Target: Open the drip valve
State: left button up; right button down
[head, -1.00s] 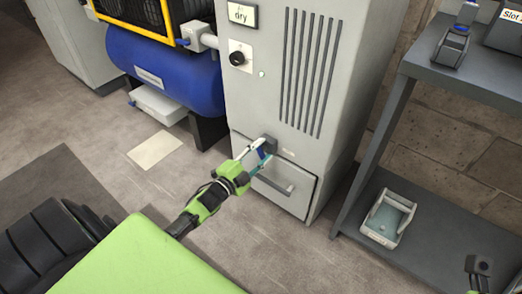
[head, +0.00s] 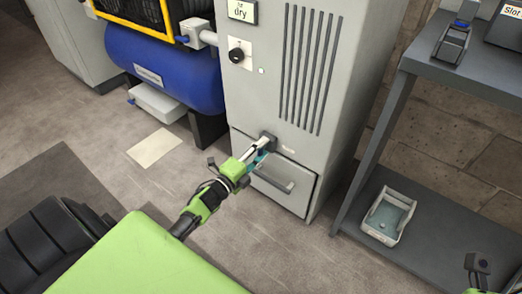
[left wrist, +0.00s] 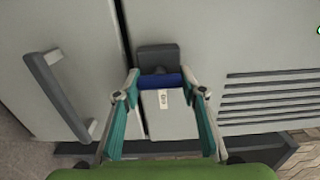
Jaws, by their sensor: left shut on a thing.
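The drip valve is a dark block (left wrist: 158,57) with a blue lever (left wrist: 160,80), on the grey cabinet front. In the head view its dark body (head: 269,139) shows just above the drawer, and the lever is hidden by my gripper. My left gripper (head: 259,156) is at the valve, shut on the blue lever. In the left wrist view its teal-padded fingers (left wrist: 168,86) stand at the two ends of the lever, which lies across the picture. My right gripper (head: 478,268) shows only in part at the bottom right corner; its fingers are not clear.
The cabinet (head: 255,98) has a drawer with a bar handle (head: 273,183) right below the valve. A blue tank (head: 165,75) stands to the left. A shelf (head: 440,235) at right holds a grey tray (head: 388,216). The floor before the cabinet is clear.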

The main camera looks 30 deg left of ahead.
pick_arm(q)
jog(key=shift+d, duration=0.1)
jog(key=o, duration=1.1)
jog(key=shift+o, duration=0.2)
jog(key=s+a, duration=0.1)
jog(key=s, duration=1.1)
